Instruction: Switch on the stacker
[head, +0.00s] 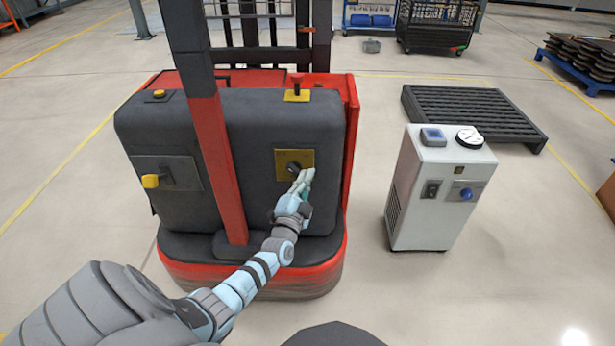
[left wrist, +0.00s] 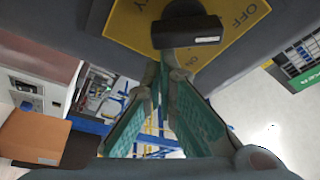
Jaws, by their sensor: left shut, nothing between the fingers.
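The stacker (head: 240,115) is a red and dark grey machine in the middle of the head view. On its face is a yellow plate (head: 307,156) with a black rotary switch (head: 293,168). In the left wrist view the plate (left wrist: 135,25) shows the letters OFF, and the black switch knob (left wrist: 187,30) sticks out from it. My left gripper (head: 303,178) is shut and empty, with its fingertips at the knob. In the left wrist view its fingertips (left wrist: 167,55) lie just below the knob; whether they touch it I cannot tell. My right gripper is not in view.
The floor between stacker and cabinet is clear.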

